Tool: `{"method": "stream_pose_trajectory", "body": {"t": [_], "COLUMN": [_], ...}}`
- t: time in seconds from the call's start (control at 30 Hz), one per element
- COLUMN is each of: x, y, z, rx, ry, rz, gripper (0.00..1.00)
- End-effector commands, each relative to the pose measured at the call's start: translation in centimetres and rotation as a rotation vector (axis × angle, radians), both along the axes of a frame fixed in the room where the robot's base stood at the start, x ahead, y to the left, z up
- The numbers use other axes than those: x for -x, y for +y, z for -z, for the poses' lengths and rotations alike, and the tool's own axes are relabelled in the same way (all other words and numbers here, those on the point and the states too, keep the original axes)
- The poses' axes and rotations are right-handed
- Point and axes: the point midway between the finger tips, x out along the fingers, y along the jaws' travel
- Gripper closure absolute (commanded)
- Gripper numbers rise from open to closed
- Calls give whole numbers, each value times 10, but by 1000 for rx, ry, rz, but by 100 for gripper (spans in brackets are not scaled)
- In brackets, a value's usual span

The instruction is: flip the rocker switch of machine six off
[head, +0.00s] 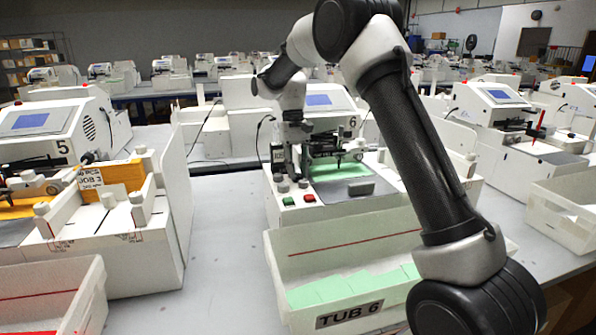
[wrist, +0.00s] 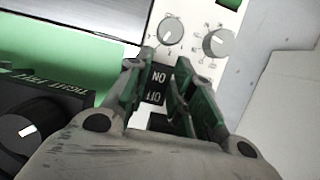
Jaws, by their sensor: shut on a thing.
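Machine six (head: 330,98) stands in the middle of the head view, marked with a 6. My arm reaches over it from the right, and my gripper (head: 284,160) points down at its left side. In the wrist view, my gripper (wrist: 167,62) has its two green-grey fingers on either side of a black rocker switch (wrist: 156,87) with white ON and OFF lettering, upside down here. The fingers are closed in on the switch, and part of it is hidden by them. I cannot tell which side of the rocker is pressed.
Two knobs (wrist: 195,38) on a white panel lie just beyond the fingers. A black block with a dial (wrist: 28,130) is at the left. Tub 6 (head: 345,240), holding green sheets, stands before the machine. Machine five (head: 60,135) is at the left.

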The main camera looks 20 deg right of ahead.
Motion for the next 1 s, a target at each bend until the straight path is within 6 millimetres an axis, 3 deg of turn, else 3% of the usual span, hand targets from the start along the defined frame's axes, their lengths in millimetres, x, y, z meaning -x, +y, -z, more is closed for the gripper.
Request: {"method": "stream_pose_trajectory", "body": {"t": [0.2,0.23,0.33,0.73,1.0], "x": [0,0,0,-3,-21], "y": [0,0,0,0,0], "z": [0,0,0,-7,-57], "rx": [0,0,0,0,-1], "ry": [-2,-3,-3,-5,-7], "rz": [0,0,0,0,0], "gripper": [100,73,55,55,55]}}
